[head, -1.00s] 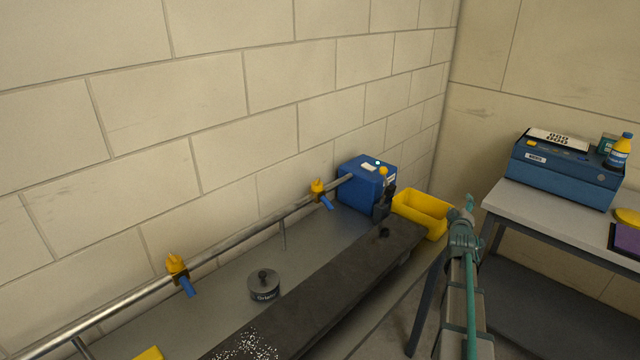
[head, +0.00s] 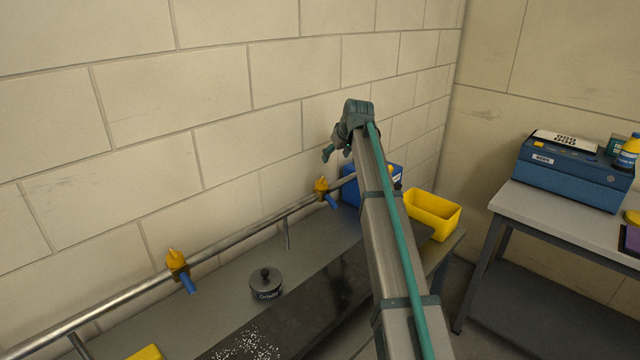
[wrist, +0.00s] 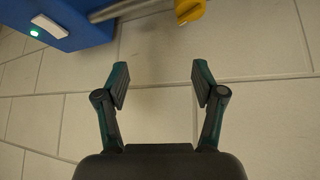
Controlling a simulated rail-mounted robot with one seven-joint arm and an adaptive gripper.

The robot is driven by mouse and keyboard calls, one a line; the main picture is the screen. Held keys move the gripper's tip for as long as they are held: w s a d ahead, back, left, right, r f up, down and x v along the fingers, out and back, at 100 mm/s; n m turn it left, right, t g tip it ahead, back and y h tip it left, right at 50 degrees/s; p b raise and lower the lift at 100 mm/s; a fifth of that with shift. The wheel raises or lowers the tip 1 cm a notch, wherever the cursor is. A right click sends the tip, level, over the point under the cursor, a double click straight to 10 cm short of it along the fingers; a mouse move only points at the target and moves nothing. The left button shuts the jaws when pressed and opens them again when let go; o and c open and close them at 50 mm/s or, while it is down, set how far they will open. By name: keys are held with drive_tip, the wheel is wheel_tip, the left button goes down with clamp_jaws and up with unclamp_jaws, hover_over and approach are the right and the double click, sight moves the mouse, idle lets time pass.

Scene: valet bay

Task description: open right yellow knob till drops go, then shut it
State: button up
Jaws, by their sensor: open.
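The right yellow knob (head: 321,184) sits on top of a tap with a blue spout (head: 331,201), on the metal pipe (head: 228,226) along the wall. In the wrist view a yellow knob (wrist: 190,9) shows at the top edge, partly cut off, beyond my fingertips. My gripper (wrist: 160,76) is open, with nothing between its fingers, and is apart from the knob. In the head view my gripper (head: 327,153) is just above the right tap, partly hidden behind my own wrist. No drops are visible at the spout.
A second tap with a yellow knob (head: 174,256) is farther left on the pipe. A blue box (head: 353,190) at the pipe's right end is mostly behind my arm. A yellow bin (head: 434,213), a grey lidded pot (head: 266,286) and a dark mat (head: 300,312) are below.

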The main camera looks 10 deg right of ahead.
sight(322, 179)
drive_tip(key=a+f+g+p, duration=0.1)
drive_tip(key=f, duration=0.2)
drive_tip(key=w+a+f+g+p, duration=0.1)
drive_tip(key=a+f, duration=0.1)
drive_tip(key=f, duration=0.1)
drive_tip(key=a+f+p, duration=0.1)
drive_tip(key=f, duration=0.3)
drive_tip(key=shift+w+a+g, duration=0.2)
drive_tip(key=shift+w+g, duration=0.05)
drive_tip(key=shift+g, duration=0.15)
drive_tip(key=c, duration=1.1)
drive_tip(key=shift+c, duration=0.2)
